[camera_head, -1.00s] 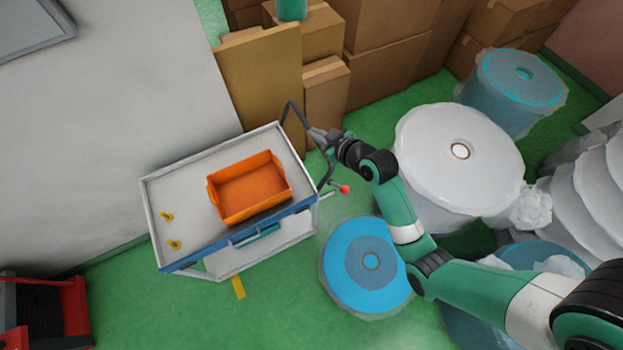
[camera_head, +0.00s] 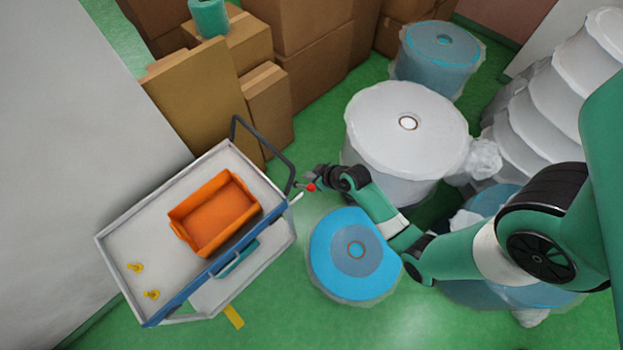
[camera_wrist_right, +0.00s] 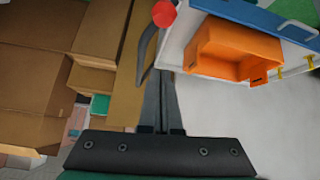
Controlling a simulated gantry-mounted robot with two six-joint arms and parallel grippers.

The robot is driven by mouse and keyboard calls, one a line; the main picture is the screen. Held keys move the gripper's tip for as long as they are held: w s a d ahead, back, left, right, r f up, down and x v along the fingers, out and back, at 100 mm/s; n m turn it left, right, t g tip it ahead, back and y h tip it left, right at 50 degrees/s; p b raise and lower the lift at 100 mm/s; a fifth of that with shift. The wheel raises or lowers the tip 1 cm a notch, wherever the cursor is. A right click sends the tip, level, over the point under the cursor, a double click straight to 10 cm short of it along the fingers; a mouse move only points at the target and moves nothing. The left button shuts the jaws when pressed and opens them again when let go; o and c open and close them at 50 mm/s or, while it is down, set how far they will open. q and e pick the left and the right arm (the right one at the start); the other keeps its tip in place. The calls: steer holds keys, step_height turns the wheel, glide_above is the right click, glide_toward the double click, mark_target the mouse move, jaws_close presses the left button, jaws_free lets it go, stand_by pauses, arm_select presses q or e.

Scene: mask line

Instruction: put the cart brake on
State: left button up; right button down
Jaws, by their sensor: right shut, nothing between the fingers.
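The cart (camera_head: 134,240) has a pale top with a blue edge and a dark push handle (camera_head: 262,140) at its right end. A short lever with a red knob (camera_head: 310,187), apparently the brake lever, is at that end. My right gripper (camera_head: 308,181) is beside the red knob, shut and empty. In the right wrist view its closed fingers (camera_wrist_right: 161,95) point up toward the red knob (camera_wrist_right: 163,13), which is just past their tips; I cannot tell whether they touch. My left gripper is not in view.
An orange bin (camera_head: 214,212) and two yellow pegs (camera_head: 136,268) sit on the cart. A blue roll (camera_head: 340,265) and a large white roll (camera_head: 400,120) stand close to my right arm. Cardboard boxes (camera_head: 315,50) are stacked behind. Green floor is open in front.

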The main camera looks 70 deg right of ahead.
steer(key=f, duration=0.2)
steer(key=w+f+b, duration=0.1)
steer(key=f, duration=0.1)
steer(key=w+d+f, duration=0.1)
steer(key=f, duration=0.1)
steer(key=shift+f+b, duration=0.25)
steer(key=shift+b, duration=0.1)
steer(key=shift+s+a+f, duration=0.1)
steer(key=shift+s+f, duration=0.15)
steer(key=shift+s, duration=0.15)
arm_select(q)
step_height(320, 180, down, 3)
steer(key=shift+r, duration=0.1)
arm_select(e)
steer(key=shift+s, duration=0.1)
steer(key=shift+f, duration=0.1)
